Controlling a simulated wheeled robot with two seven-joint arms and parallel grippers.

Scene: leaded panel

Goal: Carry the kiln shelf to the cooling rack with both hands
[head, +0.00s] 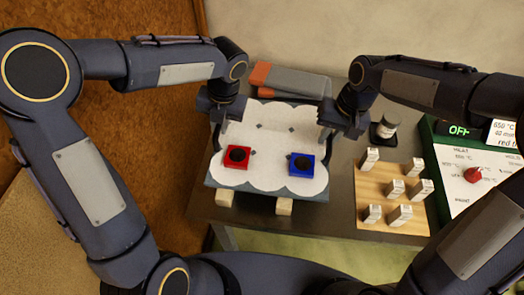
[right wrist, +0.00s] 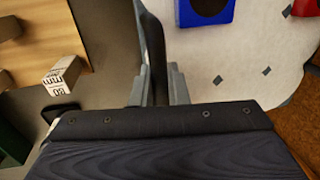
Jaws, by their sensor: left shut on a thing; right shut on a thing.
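The kiln shelf (head: 268,178) is a dark slab with a white, scalloped top. On it sit a red square piece (head: 265,153) and a blue square piece (head: 315,171), each with a dark round spot. My left gripper (head: 221,127) is shut on the shelf's left edge. My right gripper (head: 325,135) is shut on its right edge; in the right wrist view my right gripper's fingers (right wrist: 160,92) straddle that edge beside the white top (right wrist: 240,65). Pale wooden blocks (head: 284,206) show under the front edge; I cannot tell whether the shelf touches them. I cannot identify the cooling rack.
A grey and orange object (head: 295,82) lies behind the shelf. On the right are a dark jar (head: 384,127), a wooden board (head: 378,193) with several small labelled blocks, and a green-edged control panel (head: 470,165) reading OFF with a red knob. Bare table lies between shelf and board.

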